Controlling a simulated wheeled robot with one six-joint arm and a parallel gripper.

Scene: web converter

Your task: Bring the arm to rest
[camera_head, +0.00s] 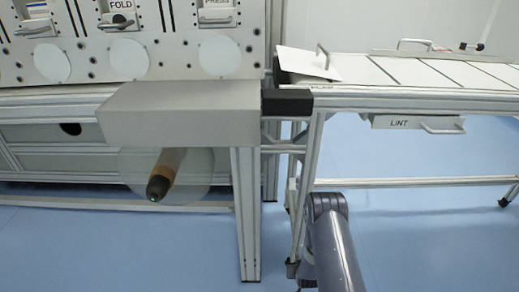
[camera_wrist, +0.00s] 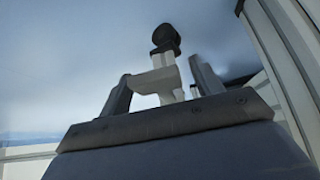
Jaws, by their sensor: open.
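My gripper (camera_wrist: 160,86) shows in the wrist view as two dark fingers standing well apart above a dark edge, so it is open. Between and beyond the fingers is a pale bracket-like piece (camera_wrist: 160,80) with a dark round knob (camera_wrist: 166,39) at its top. I cannot tell what it belongs to, and nothing is clearly gripped. In the head view a dark, rounded link of my arm (camera_head: 335,240) rises from the bottom edge, right of centre. The gripper itself does not show in that view.
A machine with a FOLD panel (camera_head: 119,10) fills the left. A grey box cover (camera_head: 180,115) juts out above a roll (camera_head: 166,174). A conveyor table (camera_head: 410,97) with a LINT drawer (camera_head: 400,122) stands at right, behind my arm. The blue floor (camera_head: 420,240) at lower right is clear.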

